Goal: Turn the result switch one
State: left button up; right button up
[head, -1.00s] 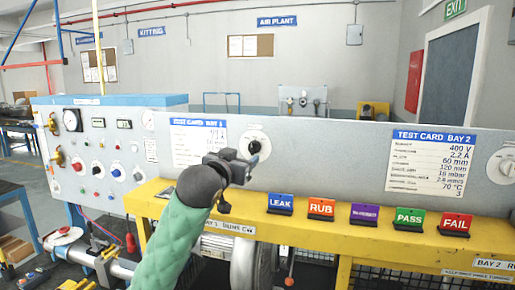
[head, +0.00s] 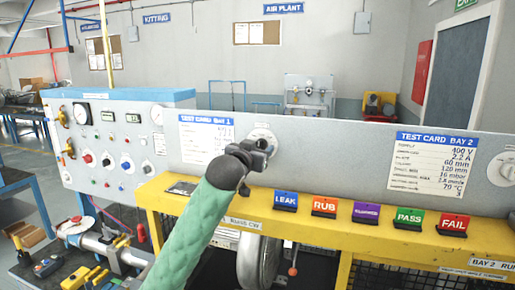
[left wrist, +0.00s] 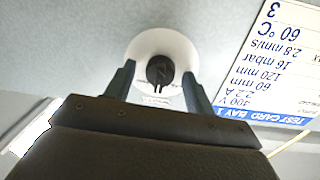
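The result switch, a round white dial with a dark knob, is on the grey upright panel beside the Bay 1 test card (head: 207,140). In the head view its dial (head: 263,133) is partly hidden by my left gripper (head: 262,147). In the left wrist view the dark knob (left wrist: 160,70) sits on its white dial (left wrist: 178,45). The open fingers of my left gripper (left wrist: 158,76) are on either side of the knob, with a visible gap to it; I cannot tell if the tips reach its depth. My right gripper is not in view.
A yellow ledge (head: 400,246) runs below the panel with LEAK (head: 285,201), RUB (head: 324,207), purple, PASS (head: 408,218) and FAIL (head: 452,225) tags. A second dial (head: 503,170) is at the far right. A gauge panel (head: 108,140) stands left.

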pick_arm(q)
jog(key=c, duration=0.9)
jog(key=shift+n, duration=0.3)
jog(key=shift+n+t+b, duration=0.4)
jog(key=shift+n+b, duration=1.1)
jog(key=shift+n, duration=2.7)
